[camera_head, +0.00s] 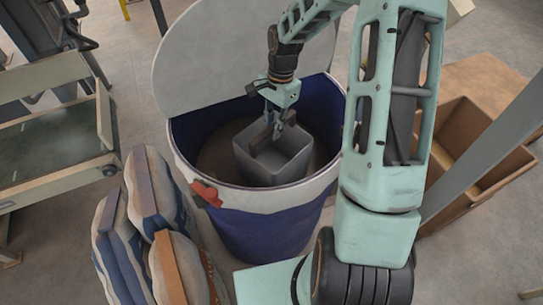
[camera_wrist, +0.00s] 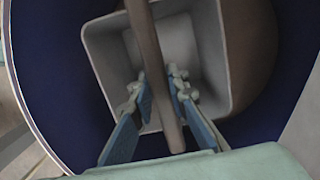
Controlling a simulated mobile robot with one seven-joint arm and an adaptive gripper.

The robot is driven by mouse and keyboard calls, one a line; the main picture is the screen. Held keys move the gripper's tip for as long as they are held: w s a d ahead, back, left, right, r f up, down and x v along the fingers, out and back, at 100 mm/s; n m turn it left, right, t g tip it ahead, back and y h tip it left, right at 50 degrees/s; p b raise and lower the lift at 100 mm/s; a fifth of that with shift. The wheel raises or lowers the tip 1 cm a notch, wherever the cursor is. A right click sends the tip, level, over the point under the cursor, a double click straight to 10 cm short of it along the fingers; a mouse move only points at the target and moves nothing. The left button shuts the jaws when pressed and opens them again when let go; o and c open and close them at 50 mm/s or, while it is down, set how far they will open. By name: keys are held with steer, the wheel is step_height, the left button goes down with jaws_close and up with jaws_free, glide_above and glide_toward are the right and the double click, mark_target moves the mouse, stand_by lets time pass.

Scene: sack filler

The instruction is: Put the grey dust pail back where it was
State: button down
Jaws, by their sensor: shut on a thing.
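The grey dust pail (camera_head: 275,172) is a square, open-topped tub inside a large round blue bin (camera_head: 262,232) with a pale rim. In the wrist view the pail (camera_wrist: 208,55) lies below my fingers, and its inside looks empty. My gripper (camera_head: 276,128) reaches down into the bin over the pail. Its fingers are closed on a brownish bar (camera_wrist: 150,45) that runs across the pail's opening and looks like its handle. The pail looks upright. Whether its base touches the bin's brown floor (camera_head: 215,157) cannot be told.
A large pale round lid (camera_head: 205,60) stands up behind the bin. A red piece (camera_head: 206,193) sits on the bin's front rim. Several filled sacks (camera_head: 150,215) stand at front left. A cart (camera_head: 60,145) is at left, and a brown open box (camera_head: 465,150) is at right.

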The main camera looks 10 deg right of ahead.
step_height(320, 180, down, 6)
steer(key=shift+f, duration=0.25)
steer(key=shift+f, duration=0.15)
steer(key=c, duration=1.9)
jaws_free()
steer(key=r, duration=0.4)
steer(key=d+r, duration=0.1)
steer(key=r, duration=0.3)
steer(key=w+r, duration=0.1)
steer(key=r, duration=0.3)
steer(key=shift+d+r+b, duration=0.1)
steer(key=shift+d+b, duration=0.1)
steer(key=shift+b, duration=0.15)
